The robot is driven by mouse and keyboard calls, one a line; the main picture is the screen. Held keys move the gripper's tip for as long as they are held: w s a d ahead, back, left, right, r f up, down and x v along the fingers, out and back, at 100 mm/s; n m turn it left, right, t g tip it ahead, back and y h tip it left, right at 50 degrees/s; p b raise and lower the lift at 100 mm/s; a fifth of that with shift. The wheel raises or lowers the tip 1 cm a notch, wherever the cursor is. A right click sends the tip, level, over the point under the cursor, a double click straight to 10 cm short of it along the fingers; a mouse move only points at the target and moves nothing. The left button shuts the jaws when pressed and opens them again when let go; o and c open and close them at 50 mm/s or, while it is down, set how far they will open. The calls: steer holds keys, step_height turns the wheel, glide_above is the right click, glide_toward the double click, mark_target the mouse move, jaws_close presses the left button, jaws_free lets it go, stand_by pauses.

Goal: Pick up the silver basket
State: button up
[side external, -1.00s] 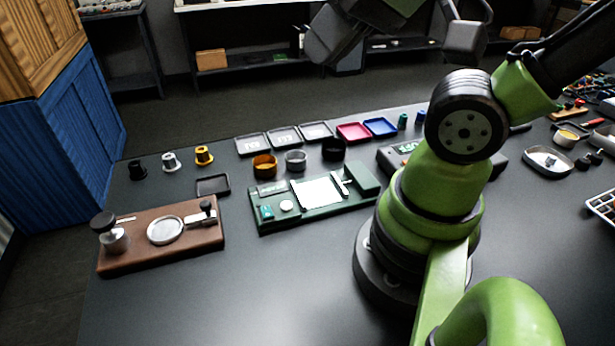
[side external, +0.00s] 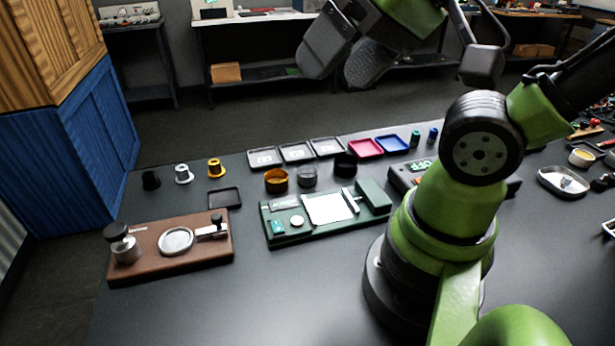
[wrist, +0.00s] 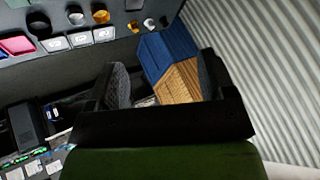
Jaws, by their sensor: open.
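The silver basket (side external: 307,177) is a short round metal cup standing on the dark table. It stands between the gold basket (side external: 276,180) and the black basket (side external: 345,165), behind the green station. In the wrist view the silver basket (wrist: 76,16) is near the top left, between the gold basket (wrist: 101,16) and the black basket (wrist: 39,23). My gripper (side external: 345,60) is open and empty, high up beyond the table's back edge in the side view. Its two dark fingers (wrist: 162,85) show apart in the wrist view, well away from the baskets.
A green station (side external: 325,213) and a brown wooden board (side external: 170,262) with a tamper lie in front. Black, silver and gold small parts (side external: 183,174) stand at left. Several trays (side external: 297,153) line the back edge. The front table area is clear.

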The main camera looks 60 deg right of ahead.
steer(key=n+g+h, duration=0.2)
steer(key=n+g, duration=0.1)
steer(key=g, duration=0.4)
glide_above(307, 172)
steer(key=s+a, duration=0.2)
steer(key=f, duration=2.5)
steer(key=shift+w+d+f, duration=0.2)
steer(key=shift+w+f, duration=0.05)
steer(key=shift+f, duration=0.05)
steer(key=shift+w+f, duration=0.15)
steer(key=shift+f, duration=1.25)
steer(key=shift+w+f, duration=0.1)
steer(key=shift+f, duration=1.25)
steer(key=shift+c, duration=0.4)
steer(key=c, duration=0.9)
